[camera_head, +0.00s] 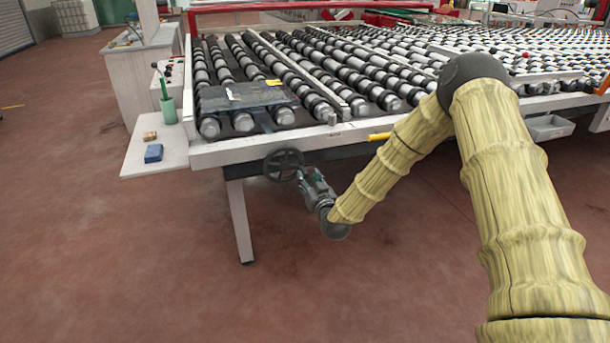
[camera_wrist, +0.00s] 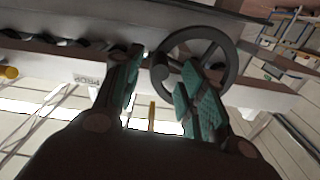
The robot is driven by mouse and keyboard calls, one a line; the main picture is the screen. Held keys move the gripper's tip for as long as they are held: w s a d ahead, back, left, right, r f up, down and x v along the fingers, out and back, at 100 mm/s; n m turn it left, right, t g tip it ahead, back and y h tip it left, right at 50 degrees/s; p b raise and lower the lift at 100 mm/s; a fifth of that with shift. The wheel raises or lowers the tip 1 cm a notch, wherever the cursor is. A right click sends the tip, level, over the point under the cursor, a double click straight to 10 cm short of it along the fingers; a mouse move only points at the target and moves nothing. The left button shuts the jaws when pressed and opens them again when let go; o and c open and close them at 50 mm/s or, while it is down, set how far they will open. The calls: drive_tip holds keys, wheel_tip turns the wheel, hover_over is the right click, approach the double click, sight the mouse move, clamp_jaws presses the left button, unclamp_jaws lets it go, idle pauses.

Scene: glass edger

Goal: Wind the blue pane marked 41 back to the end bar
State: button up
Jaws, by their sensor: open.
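A dark blue-grey, see-through pane (camera_head: 262,97) lies flat on the rollers at the table's near left corner. It has a yellow tag and a small white label; I cannot read a number on it. A dark handwheel (camera_head: 284,167) stands below the front rail; it also shows in the wrist view (camera_wrist: 233,55). My gripper (camera_head: 304,178) is at the wheel's right side. I cannot tell which bar is the end bar.
The white front rail (camera_head: 250,151) runs above the wheel, and a table leg (camera_head: 240,220) stands below left. A side shelf (camera_head: 150,138) holds a blue block (camera_head: 153,153), a tan block (camera_head: 150,136) and a green cup (camera_head: 168,112). The floor in front is clear.

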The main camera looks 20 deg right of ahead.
sight(287, 170)
drive_tip(key=shift+w, duration=1.7)
clamp_jaws()
